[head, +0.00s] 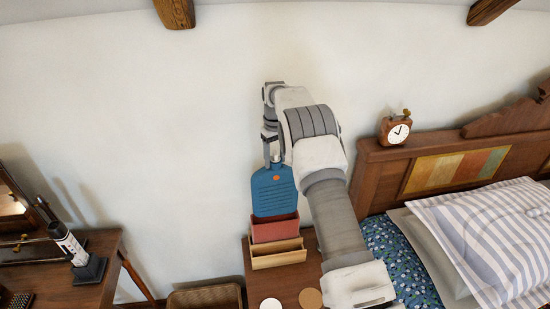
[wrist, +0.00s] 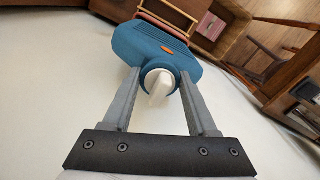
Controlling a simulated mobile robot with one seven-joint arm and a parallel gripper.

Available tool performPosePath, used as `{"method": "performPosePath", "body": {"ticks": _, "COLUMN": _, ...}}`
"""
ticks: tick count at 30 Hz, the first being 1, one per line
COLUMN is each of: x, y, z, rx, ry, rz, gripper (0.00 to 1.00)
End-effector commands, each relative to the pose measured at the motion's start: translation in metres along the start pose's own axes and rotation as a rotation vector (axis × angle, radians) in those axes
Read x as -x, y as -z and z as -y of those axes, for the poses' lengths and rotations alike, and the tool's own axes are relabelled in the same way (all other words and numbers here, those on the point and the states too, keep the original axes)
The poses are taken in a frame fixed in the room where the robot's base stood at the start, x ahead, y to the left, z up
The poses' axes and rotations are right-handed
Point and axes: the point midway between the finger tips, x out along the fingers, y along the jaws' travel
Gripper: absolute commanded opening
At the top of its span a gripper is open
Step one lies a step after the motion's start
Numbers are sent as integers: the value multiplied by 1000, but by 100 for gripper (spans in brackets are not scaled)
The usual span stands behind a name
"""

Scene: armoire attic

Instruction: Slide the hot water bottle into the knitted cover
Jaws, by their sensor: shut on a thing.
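The blue hot water bottle (head: 272,194) hangs upright, with ribbed lines and a small orange mark on its face. My gripper (head: 272,150) is above it, shut on its neck. In the wrist view, my gripper's fingers (wrist: 160,90) lie on both sides of the white stopper (wrist: 159,84), and the blue body (wrist: 150,45) is beyond. A reddish-pink open holder (head: 275,231), seemingly the knitted cover, stands directly below. The bottle's lower edge is at or behind its rim; I cannot tell how far inside. The holder shows partly in the wrist view (wrist: 168,13).
A wooden box (head: 278,254) stands in front of the holder on the bedside table (head: 262,285). A white disc (head: 270,303) and a brown disc (head: 310,298) lie nearer. The bed headboard with a clock (head: 396,130) is right; a desk (head: 85,285) is left.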

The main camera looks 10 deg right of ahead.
Motion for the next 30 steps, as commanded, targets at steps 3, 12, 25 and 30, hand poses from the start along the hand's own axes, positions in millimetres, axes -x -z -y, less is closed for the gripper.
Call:
{"method": "performPosePath", "body": {"ticks": 3, "x": 3, "y": 1, "z": 0, "rx": 0, "ry": -2, "rz": -5, "gripper": 0}}
{"method": "performPosePath", "body": {"ticks": 12, "x": 0, "y": 1, "z": 0, "rx": 0, "ry": -2, "rz": -5, "gripper": 0}}
{"method": "performPosePath", "body": {"ticks": 25, "x": -7, "y": 1, "z": 0, "rx": 0, "ry": -2, "rz": -5, "gripper": 0}}
{"method": "performPosePath", "body": {"ticks": 30, "x": -9, "y": 1, "z": 0, "rx": 0, "ry": -2, "rz": -5, "gripper": 0}}
